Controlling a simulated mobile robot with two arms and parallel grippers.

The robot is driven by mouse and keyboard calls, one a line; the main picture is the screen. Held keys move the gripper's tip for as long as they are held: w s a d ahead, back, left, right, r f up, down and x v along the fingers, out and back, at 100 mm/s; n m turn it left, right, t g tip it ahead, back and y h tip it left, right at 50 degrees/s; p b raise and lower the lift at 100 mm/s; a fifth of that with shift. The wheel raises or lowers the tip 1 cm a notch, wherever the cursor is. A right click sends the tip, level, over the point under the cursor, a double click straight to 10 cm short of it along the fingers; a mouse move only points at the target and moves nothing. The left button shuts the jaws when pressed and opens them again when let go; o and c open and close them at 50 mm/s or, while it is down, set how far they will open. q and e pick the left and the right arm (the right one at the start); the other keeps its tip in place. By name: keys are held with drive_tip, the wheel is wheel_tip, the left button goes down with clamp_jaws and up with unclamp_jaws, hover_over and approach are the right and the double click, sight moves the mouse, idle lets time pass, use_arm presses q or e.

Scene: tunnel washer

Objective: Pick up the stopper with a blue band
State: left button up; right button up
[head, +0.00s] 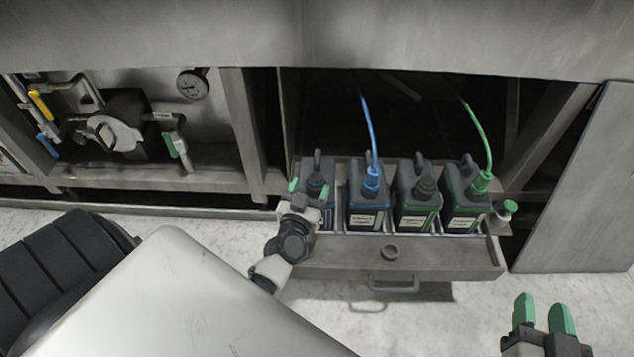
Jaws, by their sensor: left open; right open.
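Several dark jugs stand in a row in a grey metal drawer tray (445,256). The leftmost jug (328,172) has a dark stopper with a bluish band (316,181) in its neck. My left gripper (309,189) is open, with its green fingertips to either side of that stopper in the picture; I cannot tell whether they touch it. The gripper hides much of this jug. My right gripper (543,315) is open and empty at the lower right, well away from the jugs.
The third jug has a dark stopper (427,185). A green-topped piece (509,207) sits right of the tray. A metal panel (580,190) stands at right.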

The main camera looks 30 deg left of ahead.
sight(314, 182)
use_arm(q)
drive_tip(key=b+x, duration=0.1)
drive_tip(key=x, duration=0.3)
drive_tip(key=shift+w+f+b, duration=0.15)
drive_tip(key=shift+f+b, duration=0.05)
drive_tip(key=shift+b, duration=0.1)
drive_tip(key=shift+w+a, duration=0.1)
drive_tip(key=shift+w, duration=0.35)
drive_tip(key=c, duration=1.2)
use_arm(e)
drive_tip(key=r+t, duration=0.1)
drive_tip(key=r+t+y, duration=0.1)
drive_tip(key=r+t, duration=0.1)
drive_tip(key=a+r+t, duration=0.1)
drive_tip(key=r, duration=0.1)
drive_tip(key=shift+r+t, duration=0.2)
drive_tip(key=shift+t, duration=0.2)
use_arm(q)
drive_tip(key=shift+r, duration=0.1)
